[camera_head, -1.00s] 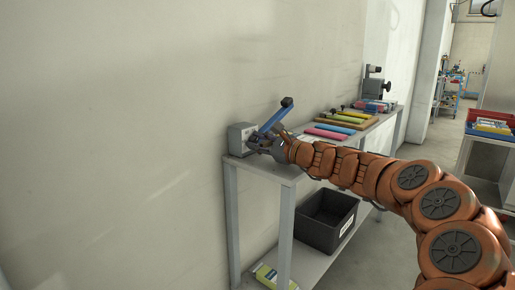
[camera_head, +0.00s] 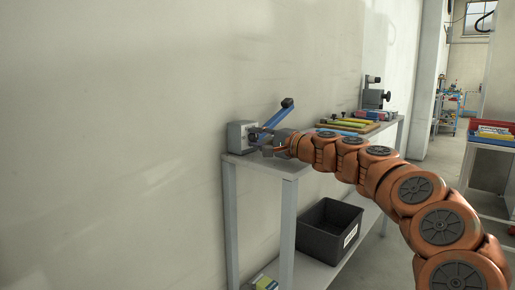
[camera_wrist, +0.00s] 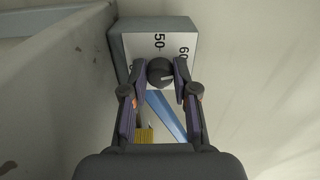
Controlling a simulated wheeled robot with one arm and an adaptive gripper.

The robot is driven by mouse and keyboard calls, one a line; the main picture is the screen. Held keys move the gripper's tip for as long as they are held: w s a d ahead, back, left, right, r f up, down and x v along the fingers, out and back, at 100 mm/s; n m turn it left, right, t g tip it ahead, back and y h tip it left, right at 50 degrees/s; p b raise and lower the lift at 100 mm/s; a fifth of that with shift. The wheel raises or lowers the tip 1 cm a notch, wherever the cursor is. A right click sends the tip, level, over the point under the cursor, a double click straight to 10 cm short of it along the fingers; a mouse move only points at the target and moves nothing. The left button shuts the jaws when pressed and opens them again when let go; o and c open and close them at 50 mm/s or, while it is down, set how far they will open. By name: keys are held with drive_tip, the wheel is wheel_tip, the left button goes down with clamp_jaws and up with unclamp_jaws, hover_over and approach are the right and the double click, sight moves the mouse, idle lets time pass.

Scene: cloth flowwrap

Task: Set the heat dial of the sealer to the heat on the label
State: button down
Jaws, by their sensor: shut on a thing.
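The sealer is a grey box (camera_head: 238,137) with a raised blue arm (camera_head: 279,114), at the near left end of the table against the wall. In the wrist view its pale face (camera_wrist: 135,45) carries the numbers 50 and 60 and part of another, cut off by my finger. The dark round heat dial (camera_wrist: 160,71) has a light pointer line on it. My gripper (camera_wrist: 161,82) is shut on the dial, one finger on each side. In the head view my gripper (camera_head: 268,147) is at the sealer's front. No heat label is readable in these frames.
The table (camera_head: 262,167) holds coloured rolls or strips (camera_head: 347,124) and a grey device (camera_head: 374,95) farther back. A black bin (camera_head: 328,230) stands on the lower shelf. The wall runs close along the left. A red crate (camera_head: 490,129) sits on another table at right.

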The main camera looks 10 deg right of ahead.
drive_tip(key=shift+f+n+b, duration=0.15)
drive_tip(key=shift+n+b, duration=1.1)
drive_tip(key=shift+n, duration=0.25)
drive_tip(key=c, duration=0.9)
unclamp_jaws()
drive_tip(key=shift+s, duration=0.1)
drive_tip(key=v, duration=1.2)
drive_tip(key=shift+a+r, duration=0.1)
drive_tip(key=shift+r, duration=0.1)
